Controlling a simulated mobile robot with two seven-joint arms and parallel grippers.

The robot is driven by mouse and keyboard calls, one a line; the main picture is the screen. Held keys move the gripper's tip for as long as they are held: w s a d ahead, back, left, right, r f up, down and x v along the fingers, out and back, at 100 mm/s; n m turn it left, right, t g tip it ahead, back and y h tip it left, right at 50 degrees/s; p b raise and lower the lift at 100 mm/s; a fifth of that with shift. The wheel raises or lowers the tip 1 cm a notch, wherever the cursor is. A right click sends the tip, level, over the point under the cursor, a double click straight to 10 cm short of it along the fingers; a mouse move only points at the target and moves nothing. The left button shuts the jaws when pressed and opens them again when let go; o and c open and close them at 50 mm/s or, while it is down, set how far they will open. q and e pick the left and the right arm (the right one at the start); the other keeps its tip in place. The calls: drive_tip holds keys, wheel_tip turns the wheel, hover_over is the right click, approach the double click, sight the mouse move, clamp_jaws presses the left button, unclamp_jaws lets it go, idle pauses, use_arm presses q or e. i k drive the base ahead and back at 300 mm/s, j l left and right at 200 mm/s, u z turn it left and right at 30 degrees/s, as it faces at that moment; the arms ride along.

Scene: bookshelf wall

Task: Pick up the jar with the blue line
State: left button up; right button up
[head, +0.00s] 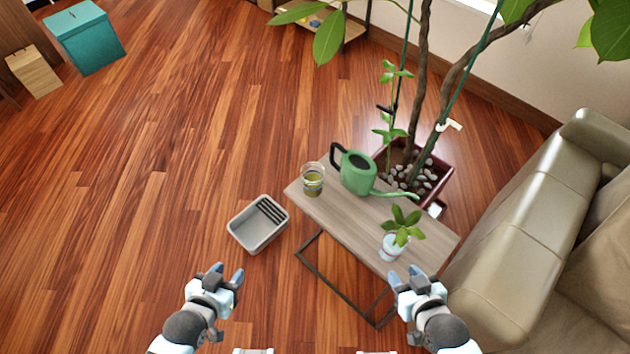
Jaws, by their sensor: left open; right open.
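A small clear glass jar (313,180) with green-yellow contents and a darker band stands upright at the left end of a narrow wooden side table (335,220). The band's colour is too small to tell for sure. My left gripper (227,272) is open and empty at the lower left, well apart from the jar. My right gripper (405,275) is open and empty in front of the table's near right end, away from the jar.
A green watering can (357,172) stands just right of the jar, and a potted plant (392,246) on the table's right end. A grey bin (259,225) sits on the floor left of the table.

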sight(312, 172)
drive_tip(key=j+z, duration=0.3)
drive_tip(key=j, duration=1.3)
drive_tip(key=k+j+z, duration=0.1)
drive_tip(key=j, duration=0.4)
drive_tip(key=i+j, duration=0.4)
drive_tip(key=j, duration=0.1)
